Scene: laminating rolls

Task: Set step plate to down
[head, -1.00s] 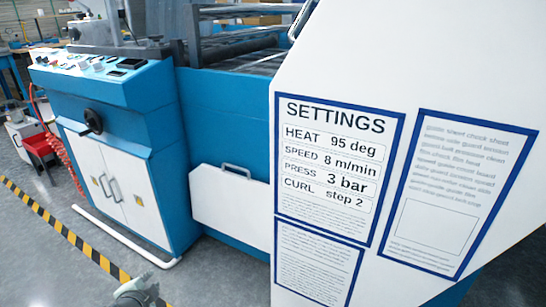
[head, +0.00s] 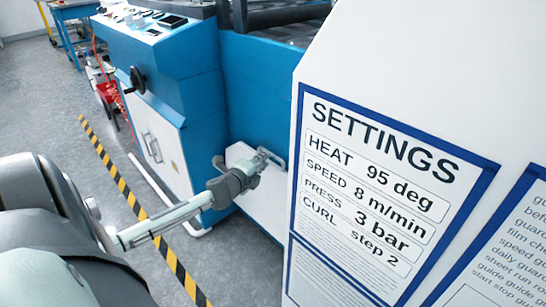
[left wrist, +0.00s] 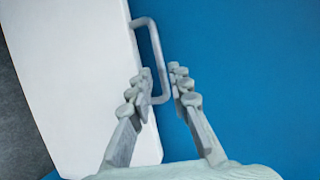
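The step plate (head: 266,204) is a white panel standing upright against the blue machine front, with a grey bar handle (head: 278,161) at its top edge. My left gripper (head: 263,157) is at this handle. In the left wrist view the step plate (left wrist: 70,80) fills the left side, and the handle (left wrist: 152,38) runs between the two fingers of my left gripper (left wrist: 162,72). The fingers are apart, one on each side of the bar, with a gap visible on the right. Part of the plate is hidden behind my gripper in the head view. My right gripper is not in view.
A white side panel with a SETTINGS sheet (head: 380,185) stands close at right. The blue control cabinet (head: 165,90) with a handwheel (head: 137,81) is at left. A white floor rail (head: 155,187) and a yellow-black floor stripe (head: 122,183) run beside it.

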